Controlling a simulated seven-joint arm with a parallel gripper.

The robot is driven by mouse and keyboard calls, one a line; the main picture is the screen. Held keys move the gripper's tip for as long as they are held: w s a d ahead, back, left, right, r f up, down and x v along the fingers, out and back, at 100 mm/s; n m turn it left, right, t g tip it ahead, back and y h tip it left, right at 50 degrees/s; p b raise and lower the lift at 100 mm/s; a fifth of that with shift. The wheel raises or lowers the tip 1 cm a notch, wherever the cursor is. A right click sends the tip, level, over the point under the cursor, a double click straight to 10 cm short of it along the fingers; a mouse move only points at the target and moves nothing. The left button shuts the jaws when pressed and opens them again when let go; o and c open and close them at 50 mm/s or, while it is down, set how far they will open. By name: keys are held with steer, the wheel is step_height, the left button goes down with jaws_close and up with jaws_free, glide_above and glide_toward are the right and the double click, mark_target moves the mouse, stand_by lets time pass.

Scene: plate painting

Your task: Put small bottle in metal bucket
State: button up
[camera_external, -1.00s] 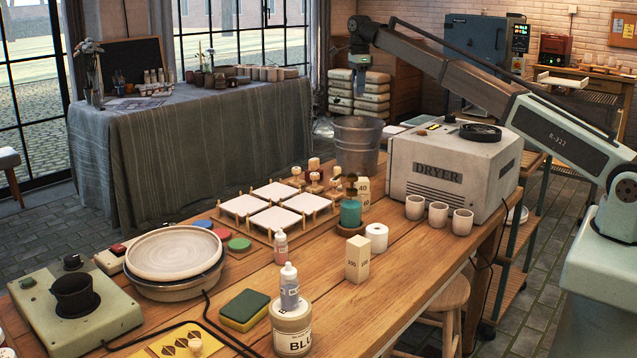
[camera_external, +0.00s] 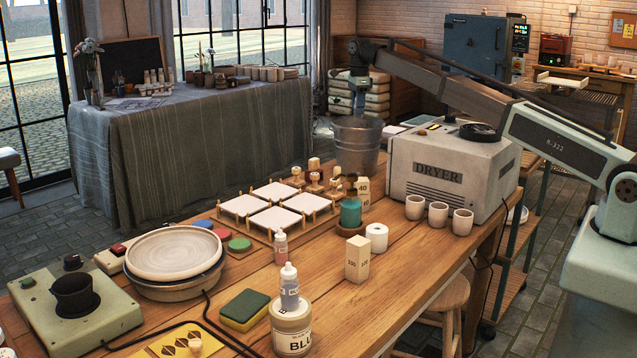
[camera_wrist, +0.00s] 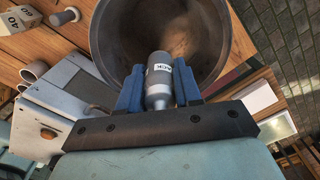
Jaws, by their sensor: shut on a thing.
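A small dark grey bottle (camera_wrist: 159,84) with a white label is clamped between the blue fingers of my gripper (camera_wrist: 159,72) in the wrist view. The metal bucket (camera_external: 356,148) stands at the back of the wooden table, left of the dryer. Its wide mouth and inner wall (camera_wrist: 218,50) show in the wrist view beyond the bottle. In the external view my gripper (camera_external: 360,108) points down at the bucket, its tip close to the rim. The bottle cannot be made out there. How far it sits above or inside the rim is not clear.
The dryer (camera_external: 440,175) stands right of the bucket. Wooden stamps (camera_external: 313,178), a teal jar (camera_external: 350,212) and white tiles (camera_external: 271,217) are nearer. Other small bottles, one pinkish (camera_external: 280,248) and one on a jar (camera_external: 289,288), stand in front.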

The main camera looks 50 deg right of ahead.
steer(key=shift+f, duration=1.55)
steer(key=o, duration=1.1)
steer(key=shift+o, duration=0.2)
